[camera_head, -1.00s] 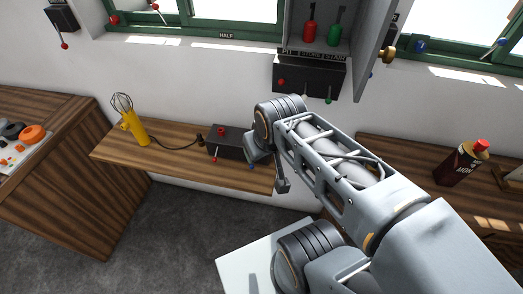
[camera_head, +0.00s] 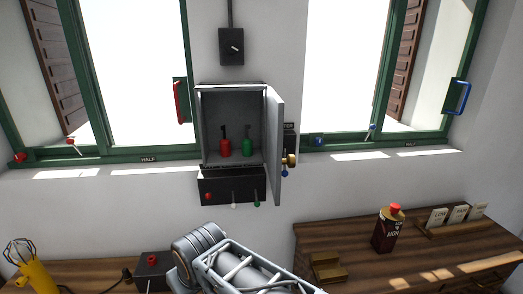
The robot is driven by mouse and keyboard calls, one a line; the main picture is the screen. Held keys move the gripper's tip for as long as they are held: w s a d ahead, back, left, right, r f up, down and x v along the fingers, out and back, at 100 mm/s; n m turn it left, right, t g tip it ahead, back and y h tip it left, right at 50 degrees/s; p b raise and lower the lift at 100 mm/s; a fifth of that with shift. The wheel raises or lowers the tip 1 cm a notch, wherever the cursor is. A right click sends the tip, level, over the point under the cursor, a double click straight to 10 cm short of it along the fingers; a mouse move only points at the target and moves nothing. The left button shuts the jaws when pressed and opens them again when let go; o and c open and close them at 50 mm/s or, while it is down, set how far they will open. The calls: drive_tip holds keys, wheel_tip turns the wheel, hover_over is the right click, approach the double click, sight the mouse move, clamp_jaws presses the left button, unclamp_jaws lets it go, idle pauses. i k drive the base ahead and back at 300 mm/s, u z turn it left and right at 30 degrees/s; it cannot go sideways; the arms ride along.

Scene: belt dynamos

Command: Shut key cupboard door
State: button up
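The grey key cupboard (camera_head: 232,110) is on the wall between two windows. Its door (camera_head: 275,140) stands open, swung out from the right side, and shows almost edge-on. A brass knob (camera_head: 291,161) sticks out from the door's right face. Inside the cupboard are a red item (camera_head: 225,148) and a green item (camera_head: 247,147) with dark tops. My arm shows at the bottom centre, below the cupboard and apart from it. My gripper is out of view beyond the lower edge.
A dark box (camera_head: 215,186) with small coloured knobs sits under the cupboard. A switch (camera_head: 231,46) is above it. Green-framed windows flank it. Wooden benches below hold a yellow lamp (camera_head: 36,277), a small red-topped box (camera_head: 152,272) and a can (camera_head: 387,230). Wall space before the cupboard is clear.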

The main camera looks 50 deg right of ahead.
sight(276, 106)
drive_tip(key=u, duration=0.95)
drive_tip(key=k, duration=1.25)
drive_tip(key=z, duration=1.2)
drive_tip(key=i, duration=0.45)
drive_tip(key=z, duration=0.05)
drive_tip(key=k, duration=0.95)
drive_tip(key=z, duration=0.7)
drive_tip(key=i, duration=0.7)
drive_tip(key=u, duration=1.3)
